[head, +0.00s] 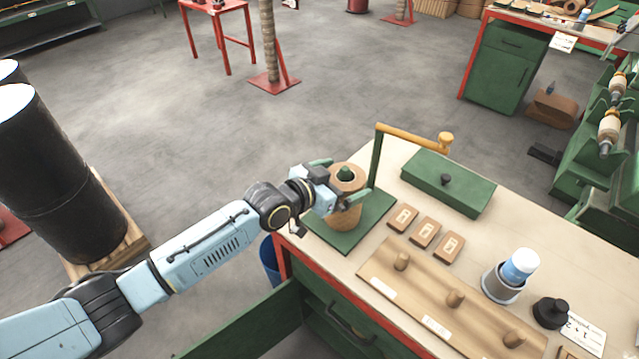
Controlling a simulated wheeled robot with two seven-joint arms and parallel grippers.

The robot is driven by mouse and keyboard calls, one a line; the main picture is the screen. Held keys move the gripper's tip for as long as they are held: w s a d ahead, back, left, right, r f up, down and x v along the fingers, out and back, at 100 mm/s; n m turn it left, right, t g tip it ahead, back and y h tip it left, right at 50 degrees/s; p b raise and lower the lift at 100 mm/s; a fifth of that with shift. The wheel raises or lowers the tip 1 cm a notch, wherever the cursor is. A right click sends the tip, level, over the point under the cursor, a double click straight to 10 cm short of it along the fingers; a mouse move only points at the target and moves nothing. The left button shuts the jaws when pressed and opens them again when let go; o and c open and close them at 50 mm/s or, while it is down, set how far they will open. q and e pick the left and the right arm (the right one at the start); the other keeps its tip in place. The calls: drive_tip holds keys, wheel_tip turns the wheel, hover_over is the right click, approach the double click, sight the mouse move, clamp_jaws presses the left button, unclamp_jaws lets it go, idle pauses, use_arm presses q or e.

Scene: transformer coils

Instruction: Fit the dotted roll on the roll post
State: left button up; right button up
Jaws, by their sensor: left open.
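A brown roll (346,213) stands upright on a green square base plate (332,241) at the near left corner of the workbench. The green tip of the roll post (345,173) shows in the roll's top hole, so the roll sits around the post. Dots on the roll are too small to make out. My left gripper (341,190) is open, with its fingers on either side of the roll's upper part. Whether the fingers touch it I cannot tell. My right gripper is not in view.
A green upright with an orange arm (412,138) rises right beside the roll. A green lidded box (448,183), several brown labelled blocks (424,232), a wooden peg board (440,300) and a cup with a white-and-blue bottle (520,267) occupy the bench.

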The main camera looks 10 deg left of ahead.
use_arm(q)
drive_tip(key=p+v, duration=0.1)
drive_tip(key=v, duration=1.1)
drive_tip(key=shift+r, duration=0.2)
drive_tip(key=shift+s+a, duration=0.1)
